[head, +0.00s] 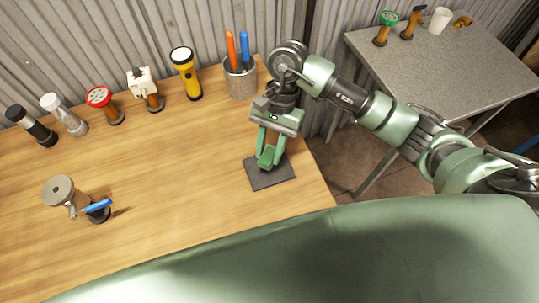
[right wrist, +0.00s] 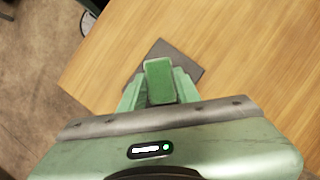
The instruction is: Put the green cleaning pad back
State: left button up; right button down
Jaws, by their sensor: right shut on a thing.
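The green cleaning pad (head: 268,156) is a small green block between the fingers of my right gripper (head: 270,161). The gripper points down and is shut on it. The right wrist view also shows the pad (right wrist: 159,78) between the two fingers. A dark square mat (head: 257,182) lies on the wooden table near its right edge, directly under the pad. I cannot tell whether the pad touches the mat. My left gripper is not in view.
A metal cup (head: 240,83) with orange and blue tools stands behind the gripper. A yellow flashlight (head: 187,78), a red-headed fitting (head: 102,99) and others line the wall. A metal fitting with a blue lever (head: 96,206) stands front left. The table's middle is clear. A grey table (head: 460,75) is at right.

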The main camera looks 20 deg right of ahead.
aim_at(271, 150)
notch_tip(271, 150, down, 4)
jog(key=shift+r+p, duration=0.2)
jog(key=shift+p, duration=0.15)
jog(key=shift+f, duration=0.25)
jog(key=shift+f+b, duration=0.2)
jog(key=shift+b, duration=0.1)
jog(key=c, duration=1)
grip_release()
jog(key=shift+c, duration=0.2)
jog(key=shift+r, duration=0.1)
